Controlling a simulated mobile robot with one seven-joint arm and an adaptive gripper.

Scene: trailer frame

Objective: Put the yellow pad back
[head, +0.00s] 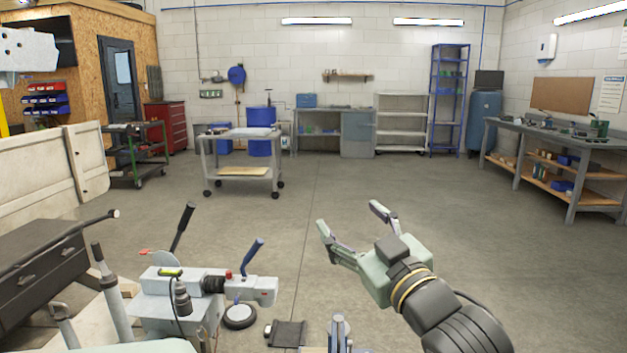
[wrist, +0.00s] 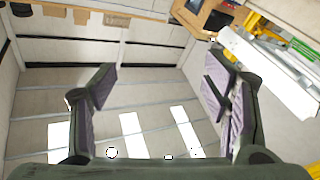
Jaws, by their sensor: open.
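My gripper (head: 350,217) is raised over the open floor in the right-centre of the head view. Its two fingers are spread, with nothing between them. The wrist view shows the same open gripper (wrist: 160,82) with empty space between its fingers, facing pale walls and bright panels. I cannot clearly make out a yellow pad in either view. A small yellow-green item (head: 171,271) lies on top of the grey machine (head: 160,300) at lower left; it is too small to identify. My gripper is well to the right of this machine and apart from it.
The machine has upright levers (head: 183,228) and a blue handle (head: 252,252). A dark drawer unit (head: 45,270) stands left of it. A wheeled cart (head: 240,160) stands mid-room. A long workbench (head: 560,140) lines the right wall. The central floor is clear.

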